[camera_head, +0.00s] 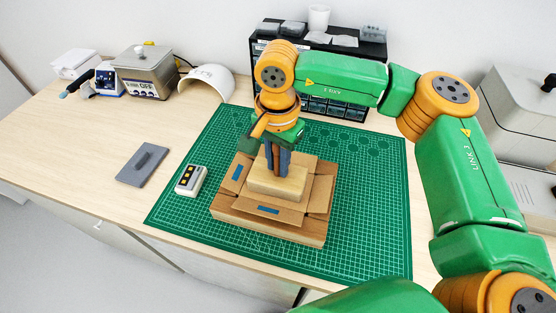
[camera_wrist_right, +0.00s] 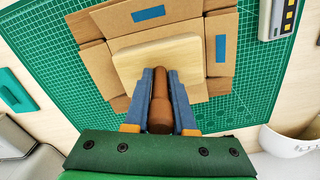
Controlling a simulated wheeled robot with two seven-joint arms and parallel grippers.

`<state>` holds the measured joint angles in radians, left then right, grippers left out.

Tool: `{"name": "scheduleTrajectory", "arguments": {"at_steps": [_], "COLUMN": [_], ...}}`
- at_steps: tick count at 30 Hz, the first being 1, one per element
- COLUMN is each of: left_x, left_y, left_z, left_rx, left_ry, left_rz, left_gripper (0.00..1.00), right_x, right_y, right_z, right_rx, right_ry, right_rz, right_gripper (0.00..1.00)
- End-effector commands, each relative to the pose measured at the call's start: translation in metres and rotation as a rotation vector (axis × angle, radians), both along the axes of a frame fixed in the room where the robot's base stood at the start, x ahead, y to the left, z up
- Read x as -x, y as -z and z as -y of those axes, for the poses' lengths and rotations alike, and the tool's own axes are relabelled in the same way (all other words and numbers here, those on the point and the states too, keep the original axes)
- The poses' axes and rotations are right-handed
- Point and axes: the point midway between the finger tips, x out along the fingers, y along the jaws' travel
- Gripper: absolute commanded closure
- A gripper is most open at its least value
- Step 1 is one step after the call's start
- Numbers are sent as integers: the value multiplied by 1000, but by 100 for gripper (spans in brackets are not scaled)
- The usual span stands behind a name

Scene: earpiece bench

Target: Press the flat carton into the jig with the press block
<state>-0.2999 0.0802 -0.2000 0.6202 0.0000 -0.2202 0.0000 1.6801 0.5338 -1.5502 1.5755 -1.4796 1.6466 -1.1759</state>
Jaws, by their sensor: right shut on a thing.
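The press block (camera_head: 277,183) is a pale wooden slab with a brown upright handle (camera_wrist_right: 161,103). My right gripper (camera_head: 274,160) is shut on that handle, with its blue-grey fingers on either side; it also shows in the right wrist view (camera_wrist_right: 161,115). The block is over the middle of the brown carton (camera_head: 321,193), whose flaps with blue strips spread out around it. I cannot tell how firmly the block touches the carton. The jig (camera_head: 265,228), a brown box-like base, shows below the carton's front edge; its inside is hidden. My left gripper is not in view.
The jig stands on a green cutting mat (camera_head: 370,230). A black drawer rack (camera_head: 330,105) stands behind. The mat's right side is clear.

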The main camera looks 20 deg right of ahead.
Motion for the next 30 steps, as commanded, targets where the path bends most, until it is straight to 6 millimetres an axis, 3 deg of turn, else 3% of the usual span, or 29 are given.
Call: {"name": "scheduleTrajectory", "arguments": {"at_steps": [8,30], "left_x": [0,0], "left_y": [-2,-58], "left_z": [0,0], "left_rx": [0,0], "left_ry": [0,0], "left_rz": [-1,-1], "left_gripper": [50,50], "right_x": [1,0], "right_y": [-2,-78], "right_z": [0,0], "right_rx": [0,-1], "right_ry": [-1,-1], "right_rz": [-4,-1], "right_gripper": [100,100]}}
